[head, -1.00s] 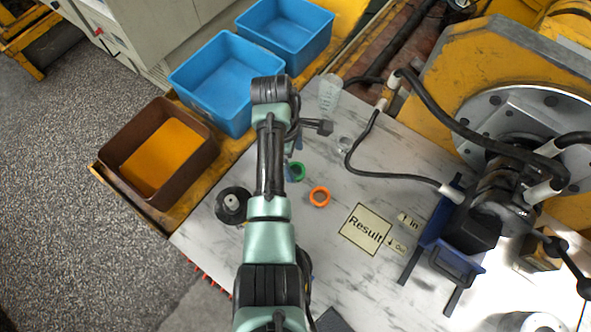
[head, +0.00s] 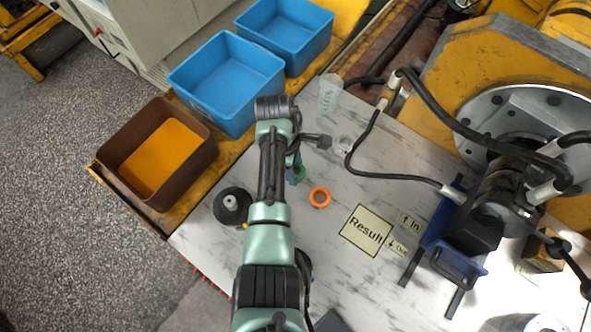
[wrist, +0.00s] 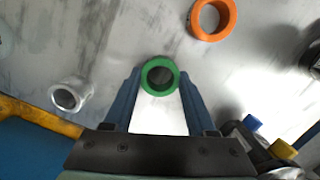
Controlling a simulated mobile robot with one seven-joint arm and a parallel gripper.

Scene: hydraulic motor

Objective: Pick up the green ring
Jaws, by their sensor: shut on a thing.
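The green ring (wrist: 160,76) sits between the fingertips of my gripper (wrist: 160,82) in the wrist view, with both blue fingers touching its sides. My gripper is shut on it. In the head view the green ring (head: 299,174) shows only in part beside my blue fingers, and my arm hides much of the gripper. Whether the ring is clear of the table is hard to tell.
An orange ring (head: 320,197) lies close by on the marbled table. A black round part (head: 232,206) is to the left. A clear beaker (head: 330,94), a grey ring (wrist: 71,94), blue bins (head: 227,82) and a brown bin (head: 157,153) stand around. A "Result" card (head: 366,231) lies right.

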